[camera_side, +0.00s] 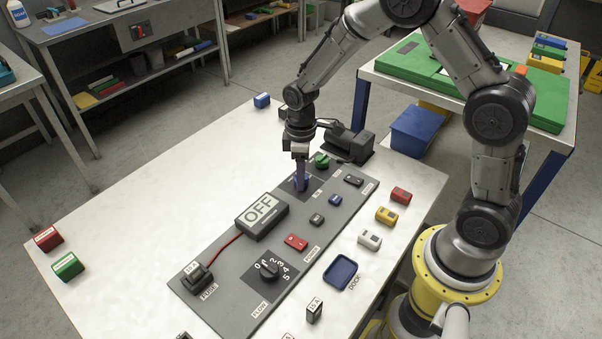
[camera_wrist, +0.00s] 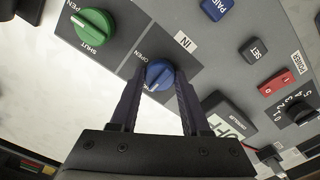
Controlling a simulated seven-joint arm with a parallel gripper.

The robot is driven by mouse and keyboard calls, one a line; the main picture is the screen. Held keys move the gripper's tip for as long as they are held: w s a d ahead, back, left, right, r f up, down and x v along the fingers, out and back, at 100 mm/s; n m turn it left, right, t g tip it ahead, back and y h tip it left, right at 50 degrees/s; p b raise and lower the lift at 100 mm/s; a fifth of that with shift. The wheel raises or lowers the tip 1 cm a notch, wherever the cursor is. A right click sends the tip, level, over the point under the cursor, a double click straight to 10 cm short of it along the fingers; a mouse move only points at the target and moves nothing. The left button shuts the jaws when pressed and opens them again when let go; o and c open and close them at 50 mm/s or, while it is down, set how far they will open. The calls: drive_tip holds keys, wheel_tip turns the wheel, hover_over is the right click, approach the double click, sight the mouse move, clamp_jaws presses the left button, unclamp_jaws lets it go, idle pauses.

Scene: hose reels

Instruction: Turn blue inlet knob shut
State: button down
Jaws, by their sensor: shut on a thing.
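The blue inlet knob (camera_wrist: 159,74) sits on the grey panel, beside the labels "IN" and "OPEN", in the wrist view. In the side view it is mostly hidden by my gripper (camera_side: 301,178), with a bit of blue at the fingertips. In the wrist view my gripper (camera_wrist: 158,88) has one finger on each side of the blue knob and is shut on it. A pale pointer line shows on the knob's lower left, near a label that is partly hidden.
A green knob (camera_wrist: 95,28) marked "OPEN" and "SHUT" is close beside the blue one. The grey panel (camera_side: 225,290) also carries an "OFF" display box (camera_side: 262,216), a red switch (camera_side: 296,242) and a black flow dial (camera_side: 268,268).

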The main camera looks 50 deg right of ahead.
drive_tip(key=shift+r, duration=0.1)
drive_tip(key=shift+c, duration=1.9)
unclamp_jaws()
wheel_tip(320, 180, up, 14)
wheel_tip(320, 180, up, 6)
drive_tip(key=r+t, duration=0.1)
drive_tip(key=t, duration=0.1)
hover_over(307, 189)
drive_tip(key=s+r+m+t, duration=0.1)
drive_tip(key=s+r+t, duration=0.1)
drive_tip(key=s+r, duration=0.5)
drive_tip(key=s+f+m, duration=0.3)
drive_tip(key=s, duration=0.4)
drive_tip(key=s+f+m+t, duration=0.1)
drive_tip(key=s+f+m, duration=0.2)
drive_tip(key=s, duration=0.4)
drive_tip(key=shift+a+t, duration=0.3)
drive_tip(key=shift+a, duration=0.05)
